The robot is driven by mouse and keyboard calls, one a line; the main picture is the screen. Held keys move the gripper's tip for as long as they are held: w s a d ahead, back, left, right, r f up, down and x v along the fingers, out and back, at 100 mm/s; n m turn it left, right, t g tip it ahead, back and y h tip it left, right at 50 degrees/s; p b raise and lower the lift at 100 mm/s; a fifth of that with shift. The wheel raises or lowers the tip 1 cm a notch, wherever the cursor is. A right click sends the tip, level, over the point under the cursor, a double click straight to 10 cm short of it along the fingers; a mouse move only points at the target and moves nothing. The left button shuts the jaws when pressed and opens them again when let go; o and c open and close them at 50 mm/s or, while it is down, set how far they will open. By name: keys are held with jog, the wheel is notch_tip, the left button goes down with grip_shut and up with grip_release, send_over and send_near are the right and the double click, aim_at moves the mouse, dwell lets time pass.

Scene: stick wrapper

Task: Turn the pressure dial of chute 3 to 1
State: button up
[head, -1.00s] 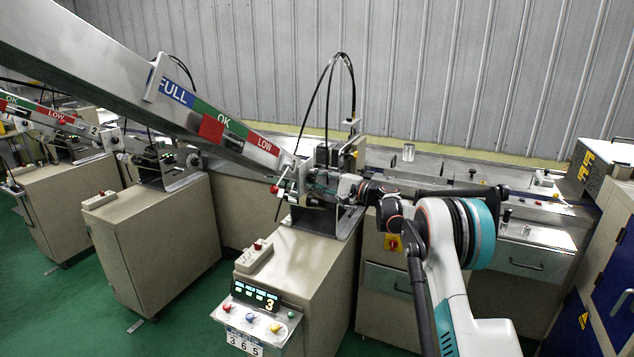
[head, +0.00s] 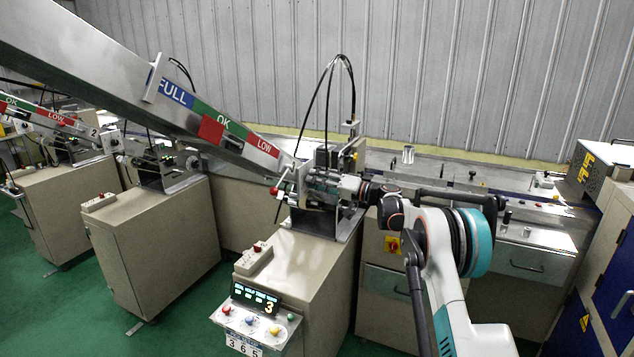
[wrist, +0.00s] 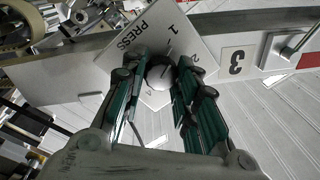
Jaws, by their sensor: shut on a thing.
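The pressure dial (wrist: 160,76) is a round grey-white knob on a tilted white plate marked PRESS (wrist: 142,32). The numerals 1 and 2 show on the plate, and a 4 shows faintly near my left finger. A short dark line shows on the knob, but which number it points at is hard to tell. My gripper (wrist: 160,80) is shut on the knob, with one green-sided finger on each side. In the head view my gripper (head: 322,186) is at the chute's lower end; the dial is hidden there.
The sloping metal chute (head: 120,85) with FULL, OK and LOW bands comes down from the upper left to my gripper. Below stands a beige cabinet (head: 300,275) with a control box showing 3 (head: 256,300). Black hoses (head: 328,85) arch above. Green floor is open at the left.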

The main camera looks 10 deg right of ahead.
jog(key=shift+n, duration=0.8)
jog(key=shift+f+n, duration=0.1)
jog(key=shift+n, duration=0.2)
jog(key=o, duration=1.1)
jog(key=shift+c, duration=0.2)
jog(key=shift+s+d, duration=0.1)
jog(key=r+v, duration=0.1)
jog(key=v, duration=1)
jog(key=shift+s+d+f, duration=0.15)
jog(key=shift+d+f, duration=0.2)
jog(key=shift+f, duration=0.1)
